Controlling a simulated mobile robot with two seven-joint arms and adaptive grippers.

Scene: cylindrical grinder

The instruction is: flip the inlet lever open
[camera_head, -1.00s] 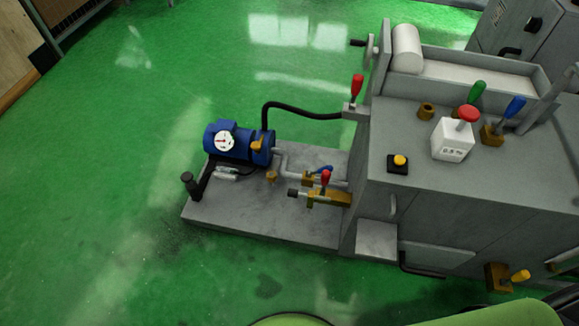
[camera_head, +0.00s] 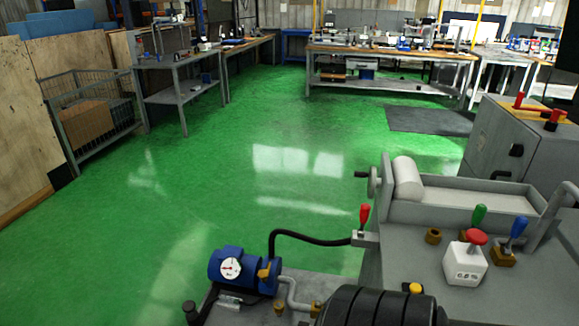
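The grinder (camera_head: 420,235) stands at the lower right. Its top carries a green lever (camera_head: 479,216), a blue lever (camera_head: 518,228) and a white box with a red knob (camera_head: 476,238). A red lever (camera_head: 364,214) stands upright at its left edge, beside a black hose. The hose runs to a blue pump (camera_head: 235,266) with a white dial and a brass fitting (camera_head: 265,272). No label shows which one is the inlet lever. Neither gripper is in view.
The green floor (camera_head: 200,190) is open left of the grinder. A grey cabinet (camera_head: 500,145) with red handles stands behind it at right. A wire cart (camera_head: 95,115) and workbenches (camera_head: 390,60) line the back. A plywood panel (camera_head: 25,125) stands at far left.

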